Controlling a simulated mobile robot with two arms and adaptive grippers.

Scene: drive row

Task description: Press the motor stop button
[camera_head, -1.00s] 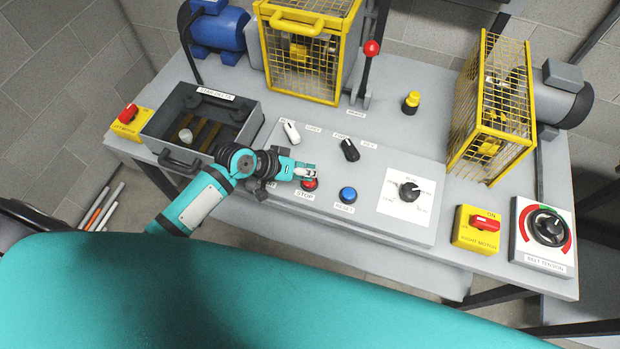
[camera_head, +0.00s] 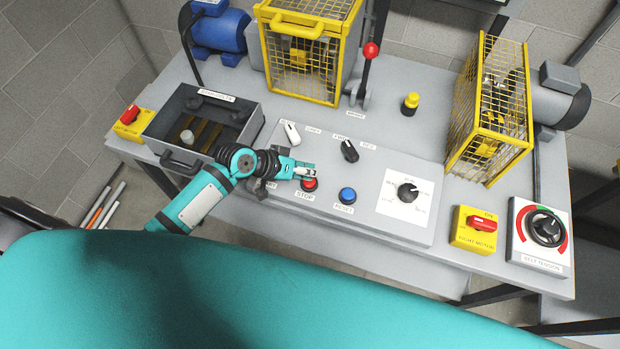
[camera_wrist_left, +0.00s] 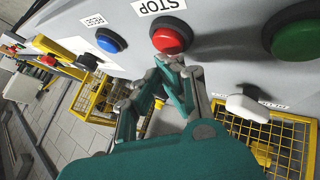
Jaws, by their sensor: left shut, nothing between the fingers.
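The motor stop button is a red dome (camera_head: 309,185) labelled STOP on the sloped grey control panel. In the left wrist view the red button (camera_wrist_left: 168,38) shows under the white STOP label. My left gripper (camera_head: 308,172) is shut and empty, just behind the button in the head view. In the left wrist view its fingertips (camera_wrist_left: 170,62) are very close to the button's edge; I cannot tell whether they touch it. My right gripper is not in view.
A blue RESET button (camera_head: 347,195) is right of the red one. A green button (camera_wrist_left: 297,36) shows in the left wrist view. A black selector (camera_head: 350,151), a white selector (camera_head: 292,133) and a dial (camera_head: 407,192) are on the panel. Yellow cages (camera_head: 490,110) stand behind.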

